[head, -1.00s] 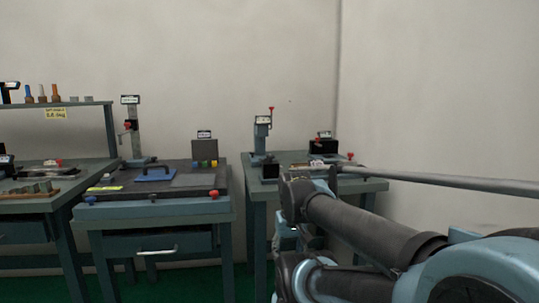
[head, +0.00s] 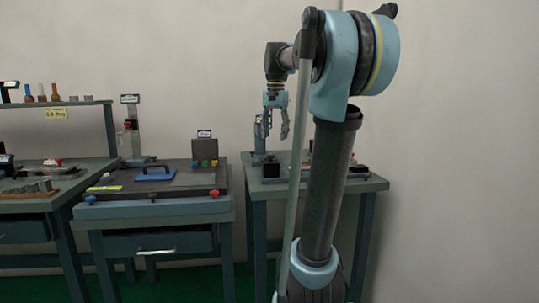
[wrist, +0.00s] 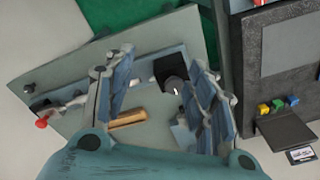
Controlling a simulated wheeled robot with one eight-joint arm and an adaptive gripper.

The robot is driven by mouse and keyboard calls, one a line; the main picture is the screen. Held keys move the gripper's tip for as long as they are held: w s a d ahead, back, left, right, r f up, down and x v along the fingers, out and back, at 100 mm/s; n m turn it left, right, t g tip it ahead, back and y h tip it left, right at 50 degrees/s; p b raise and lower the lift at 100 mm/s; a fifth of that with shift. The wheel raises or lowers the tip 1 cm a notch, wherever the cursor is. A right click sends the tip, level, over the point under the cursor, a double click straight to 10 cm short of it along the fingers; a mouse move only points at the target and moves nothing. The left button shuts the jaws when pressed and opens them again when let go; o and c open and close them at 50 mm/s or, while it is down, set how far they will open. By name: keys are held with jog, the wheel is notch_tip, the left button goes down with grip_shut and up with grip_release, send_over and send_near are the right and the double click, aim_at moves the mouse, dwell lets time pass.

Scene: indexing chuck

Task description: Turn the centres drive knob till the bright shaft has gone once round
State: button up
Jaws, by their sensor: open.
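My gripper (head: 276,130) points down over the right-hand bench in the head view, open and empty. In the wrist view its two fingers (wrist: 163,68) stand wide apart with the bench top below. Between them lies a black block (wrist: 167,67) with a round grey part (wrist: 174,90) beside it. The black block (head: 271,169) also shows in the head view, below the gripper. A red knob (wrist: 41,123) is at the left of the wrist view. I cannot tell which part is the centres drive knob or the bright shaft; my arm and fingers hide some fittings.
The right-hand bench (head: 335,186) has a bare front strip. A wooden handle (wrist: 128,118) lies near the left finger. A plain wall stands behind.

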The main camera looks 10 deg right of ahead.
notch_tip(320, 180, up, 7)
jog(key=m, duration=0.2)
send_over(271, 155)
jog(key=shift+g, duration=0.3)
jog(key=f, duration=1.7)
jog(key=shift+w, duration=0.25)
jog(key=c, duration=1.1)
